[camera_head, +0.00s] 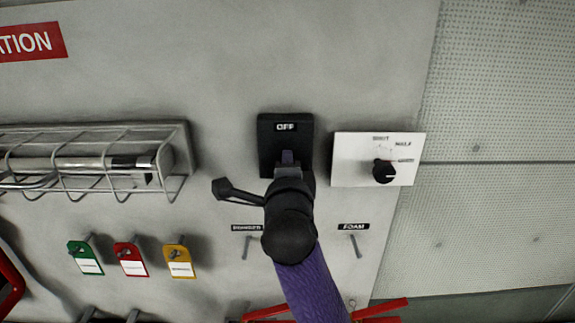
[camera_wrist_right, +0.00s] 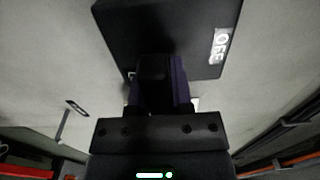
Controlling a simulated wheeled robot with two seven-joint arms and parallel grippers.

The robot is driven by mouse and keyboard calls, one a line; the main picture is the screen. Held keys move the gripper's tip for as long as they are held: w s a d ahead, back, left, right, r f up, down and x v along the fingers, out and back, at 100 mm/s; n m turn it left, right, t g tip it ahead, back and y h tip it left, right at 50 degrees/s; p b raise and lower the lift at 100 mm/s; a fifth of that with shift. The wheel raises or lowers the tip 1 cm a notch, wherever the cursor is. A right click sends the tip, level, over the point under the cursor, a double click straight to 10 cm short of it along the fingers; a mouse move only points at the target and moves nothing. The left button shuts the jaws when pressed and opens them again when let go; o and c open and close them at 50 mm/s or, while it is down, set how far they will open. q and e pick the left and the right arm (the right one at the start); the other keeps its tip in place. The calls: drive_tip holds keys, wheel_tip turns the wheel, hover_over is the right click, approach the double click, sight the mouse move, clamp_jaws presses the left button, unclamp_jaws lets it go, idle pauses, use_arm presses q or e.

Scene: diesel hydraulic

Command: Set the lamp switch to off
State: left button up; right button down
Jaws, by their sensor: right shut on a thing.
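The black switch box (camera_head: 268,146), which I take for the lamp switch, is mounted on the grey panel and has an OFF label (camera_head: 286,127) at its top. The box also shows in the right wrist view (camera_wrist_right: 180,25), with its label at the right edge. My right gripper (camera_head: 288,160) reaches up from below to the lower front of the box. In the right wrist view its fingers (camera_wrist_right: 158,80) are closed around a dark lever-like part on the box. The gripper hides the lower part of the box. My left gripper is not in view.
A white plate with a black rotary knob (camera_head: 384,172) is close to the right of the box. A wire rack (camera_head: 90,160) holds a cylindrical tool at left. Green, red and yellow tags (camera_head: 131,260) hang below it. Small hooks sit under a FOAM label (camera_head: 354,226) and another label.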

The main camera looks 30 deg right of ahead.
drive_tip(key=n, duration=0.4)
drive_tip(key=n+p, duration=0.2)
drive_tip(key=n, duration=0.2)
drive_tip(key=shift+r+n, duration=0.15)
drive_tip(key=shift+n, duration=0.15)
drive_tip(key=n+p, duration=0.1)
drive_tip(key=n, duration=0.3)
drive_tip(key=shift+r+p, duration=0.1)
drive_tip(key=shift+p, duration=0.2)
drive_tip(key=shift+a+n+p, duration=0.15)
drive_tip(key=shift+n+p, duration=0.65)
drive_tip(key=shift+n, duration=1.7)
drive_tip(key=c, duration=0.5)
unclamp_jaws()
drive_tip(key=shift+w, duration=0.1)
